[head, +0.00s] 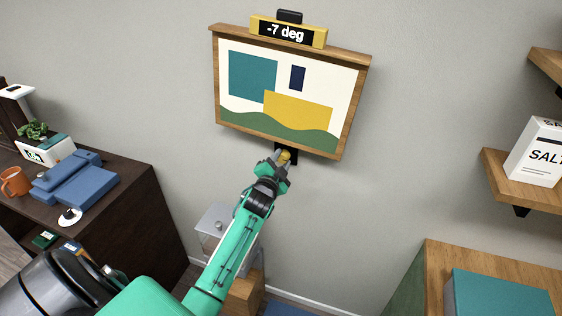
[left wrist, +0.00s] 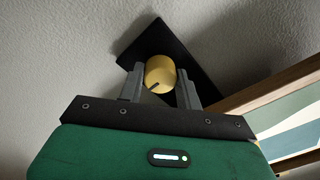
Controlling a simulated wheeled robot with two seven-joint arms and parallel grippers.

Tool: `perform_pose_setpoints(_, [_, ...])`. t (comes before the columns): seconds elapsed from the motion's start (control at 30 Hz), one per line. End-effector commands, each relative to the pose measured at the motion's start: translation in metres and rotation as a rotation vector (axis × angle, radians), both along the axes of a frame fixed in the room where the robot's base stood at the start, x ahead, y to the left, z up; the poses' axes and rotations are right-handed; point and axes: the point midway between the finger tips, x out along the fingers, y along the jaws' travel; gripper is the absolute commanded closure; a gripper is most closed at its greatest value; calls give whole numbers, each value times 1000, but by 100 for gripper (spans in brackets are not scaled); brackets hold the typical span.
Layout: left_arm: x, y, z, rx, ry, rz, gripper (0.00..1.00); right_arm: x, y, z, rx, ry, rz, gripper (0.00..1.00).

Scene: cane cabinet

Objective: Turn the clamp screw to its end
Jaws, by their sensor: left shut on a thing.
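The clamp screw is a yellow round knob (left wrist: 160,74) with a dark mark on its face, in front of a black plate (left wrist: 150,38) on the wall. In the head view the knob (head: 285,156) shows small below the framed picture (head: 290,92). My left gripper (head: 278,160) reaches up to it, and in the left wrist view its two grey fingers (left wrist: 160,84) are shut on the knob, one on each side. The picture hangs tilted, its right side lower. A display on top (head: 289,32) reads "-7 deg". My right gripper is not in view.
A dark cabinet (head: 130,215) with an orange mug (head: 14,182), blue objects and a plant stands at the left. Wooden shelves (head: 530,190) with a salt box (head: 538,152) are at the right. The wall around the picture is bare.

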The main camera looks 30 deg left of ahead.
Motion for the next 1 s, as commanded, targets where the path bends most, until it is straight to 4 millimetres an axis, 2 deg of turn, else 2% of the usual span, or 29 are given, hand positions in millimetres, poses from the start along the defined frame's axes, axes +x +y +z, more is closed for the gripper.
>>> perform_pose_setpoints(0.5, [0, 0, -2, -18, 0, 1, 88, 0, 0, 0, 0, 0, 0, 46])
perform_pose_setpoints(0.53, [0, 0, -2, -18, 0, 1, 59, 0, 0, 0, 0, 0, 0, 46])
perform_pose_setpoints(0.6, [0, 0, -2, -18, 0, 1, 46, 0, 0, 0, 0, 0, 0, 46])
perform_pose_setpoints(0.63, [0, 0, -2, -17, -1, 1, 43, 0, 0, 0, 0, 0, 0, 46])
perform_pose_setpoints(1.0, [-5, -1, -2, -17, -2, 0, 43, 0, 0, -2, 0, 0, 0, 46])
